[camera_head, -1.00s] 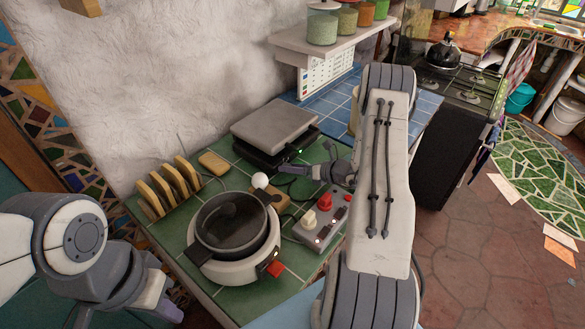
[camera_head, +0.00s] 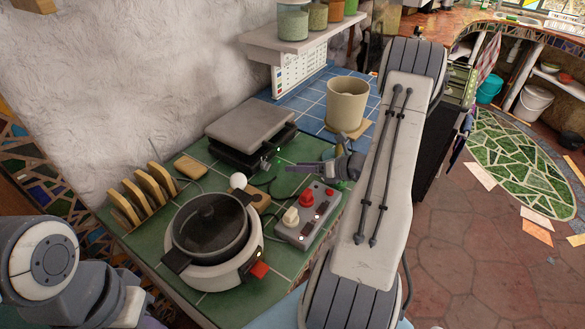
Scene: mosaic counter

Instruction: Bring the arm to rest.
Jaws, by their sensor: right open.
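My right arm (camera_head: 375,190) reaches up across the picture and bends back, so its gripper (camera_head: 300,168) hangs over the green-tiled counter (camera_head: 185,275). This gripper is open, with its fingers pointing left, just right of a grey press-like appliance (camera_head: 252,135) and above a grey control box (camera_head: 308,215). Nothing shows between its fingers. My left arm (camera_head: 45,260) is folded at the lower left. Its gripper (camera_head: 140,312) shows only in part at the bottom edge, and its jaws cannot be made out.
A lidded pot (camera_head: 208,235) on a white cooker stands at the counter's front. A wooden rack (camera_head: 140,200) is left of it. A beige pot (camera_head: 346,105) stands on blue tiles behind the right gripper. A shelf with jars (camera_head: 300,42) juts from the wall. Open floor lies right.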

